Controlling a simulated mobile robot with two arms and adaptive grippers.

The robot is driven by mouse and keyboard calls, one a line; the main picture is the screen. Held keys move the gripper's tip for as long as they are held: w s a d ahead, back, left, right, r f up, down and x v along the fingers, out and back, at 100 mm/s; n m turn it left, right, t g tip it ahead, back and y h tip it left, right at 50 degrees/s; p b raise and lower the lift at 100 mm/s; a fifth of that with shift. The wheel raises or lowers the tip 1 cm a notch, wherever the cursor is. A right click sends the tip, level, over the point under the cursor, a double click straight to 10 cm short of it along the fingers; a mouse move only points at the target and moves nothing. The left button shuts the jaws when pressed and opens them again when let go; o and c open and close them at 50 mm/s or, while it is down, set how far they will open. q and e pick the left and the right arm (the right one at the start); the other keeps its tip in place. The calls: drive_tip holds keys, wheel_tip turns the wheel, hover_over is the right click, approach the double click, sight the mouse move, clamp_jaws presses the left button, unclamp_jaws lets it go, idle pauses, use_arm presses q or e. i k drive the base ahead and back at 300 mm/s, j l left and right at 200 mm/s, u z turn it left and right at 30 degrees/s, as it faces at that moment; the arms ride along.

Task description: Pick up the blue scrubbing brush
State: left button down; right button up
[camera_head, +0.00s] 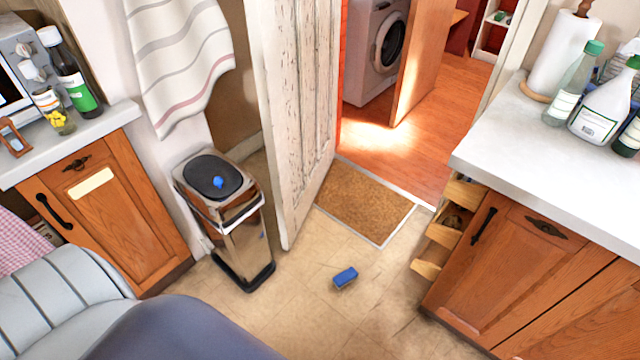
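A small blue block-shaped object (345,277), which looks like the blue scrubbing brush, lies on the tiled floor right of the bin and in front of the doormat. Its top is blue and a paler side shows below; bristles cannot be made out. Another small blue item (218,182) sits on the bin's dark lid, too small to identify. Neither of my grippers is in view.
A chrome bin (229,225) stands left of the open, worn door (290,110). A brown doormat (366,199) lies in the doorway. Wooden cabinets with pale worktops (570,170) flank both sides. Open drawers (441,235) stick out at right. Floor around the blue block is clear.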

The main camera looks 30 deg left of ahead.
sight(350, 275)
drive_tip(key=u, duration=0.7)
